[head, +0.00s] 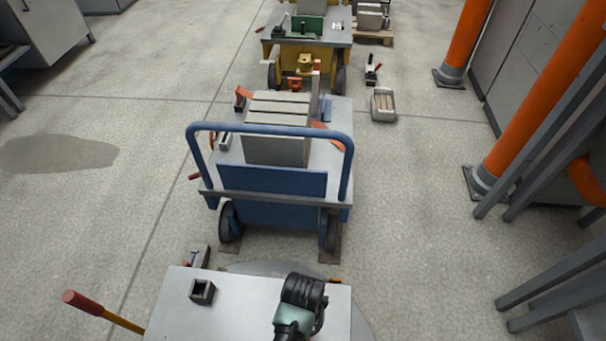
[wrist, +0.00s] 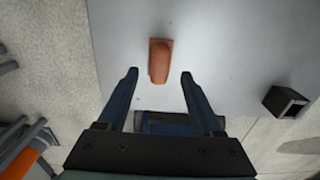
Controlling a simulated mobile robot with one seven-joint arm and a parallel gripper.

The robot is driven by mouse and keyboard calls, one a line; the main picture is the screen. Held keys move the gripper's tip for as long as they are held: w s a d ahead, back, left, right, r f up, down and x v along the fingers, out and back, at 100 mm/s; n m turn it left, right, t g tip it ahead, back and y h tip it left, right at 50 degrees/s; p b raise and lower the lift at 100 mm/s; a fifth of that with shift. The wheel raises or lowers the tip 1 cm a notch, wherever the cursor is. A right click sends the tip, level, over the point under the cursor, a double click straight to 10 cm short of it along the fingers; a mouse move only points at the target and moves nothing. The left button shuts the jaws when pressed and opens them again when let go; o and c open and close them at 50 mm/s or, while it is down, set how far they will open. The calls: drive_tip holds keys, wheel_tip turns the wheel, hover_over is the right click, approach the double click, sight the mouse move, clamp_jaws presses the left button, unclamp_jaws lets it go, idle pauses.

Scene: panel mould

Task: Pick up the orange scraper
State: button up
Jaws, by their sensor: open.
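The orange scraper (wrist: 159,62) shows in the wrist view as a small orange-brown, handle-like piece lying on a pale grey tabletop (wrist: 225,45). My gripper (wrist: 158,75) is open and empty above the table. Its two dark fingers stand apart, one to each side of the scraper's lower end in the picture, without visible contact. How far above it they are, I cannot tell. In the head view the same tabletop (head: 240,310) is at the bottom, with my arm over its right part. I cannot make out the scraper there.
A dark square hollow block (head: 202,291) stands on the tabletop; it also shows in the wrist view (wrist: 285,102). A blue cart (head: 270,205) carrying a grey panelled block stands beyond the table. Orange posts (head: 466,45) stand at the right. Open floor (head: 90,240) lies to the left.

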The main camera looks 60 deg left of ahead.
wheel_tip(320, 180, down, 5)
drive_tip(key=b, duration=0.3)
drive_tip(key=shift+s+d, duration=0.15)
clamp_jaws()
